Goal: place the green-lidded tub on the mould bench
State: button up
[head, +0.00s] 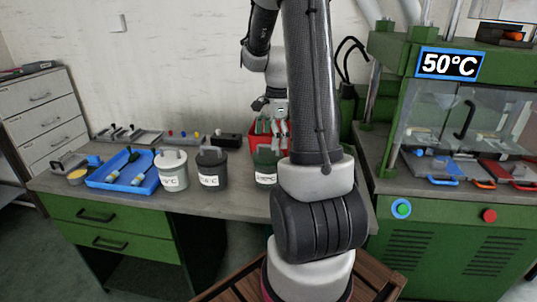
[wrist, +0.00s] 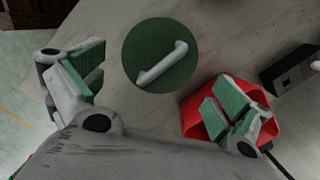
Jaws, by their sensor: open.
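The green-lidded tub (head: 266,168) stands on the grey bench, partly hidden behind my arm in the head view. In the wrist view its round green lid (wrist: 150,79) with a pale bar handle (wrist: 162,64) lies between and beyond my fingers. My gripper (head: 271,123) is open and empty above the tub; in the wrist view the gripper (wrist: 160,97) has its green-padded fingers spread wide to either side of the lid. The mould bench (head: 441,215) is the green machine at the right, with a 50°C display above.
A red bin (wrist: 194,118) sits close by the tub, under my right finger in the wrist view. A dark-lidded tub (head: 211,168), a white tub (head: 172,171) and a blue tray (head: 107,180) stand to the left. Coloured-handle moulds (head: 482,172) occupy the machine's bed.

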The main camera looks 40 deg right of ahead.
aim_at(271, 154)
notch_tip(271, 154, up, 4)
jog(key=shift+s+d+f, duration=0.1)
jog(key=shift+d+f, duration=0.05)
jog(key=s+a+r+n+t+h, duration=0.1)
jog(key=s+a+r+n+t, duration=0.1)
jog(key=s+a+r+n, duration=0.75)
jog(key=s+a+r+n+t, duration=0.1)
jog(key=s+a+n, duration=0.4)
jog(key=n, duration=0.6)
jog(key=shift+s+a+r+t, duration=0.25)
jog(key=shift+s+t, duration=0.15)
jog(key=shift+s, duration=0.65)
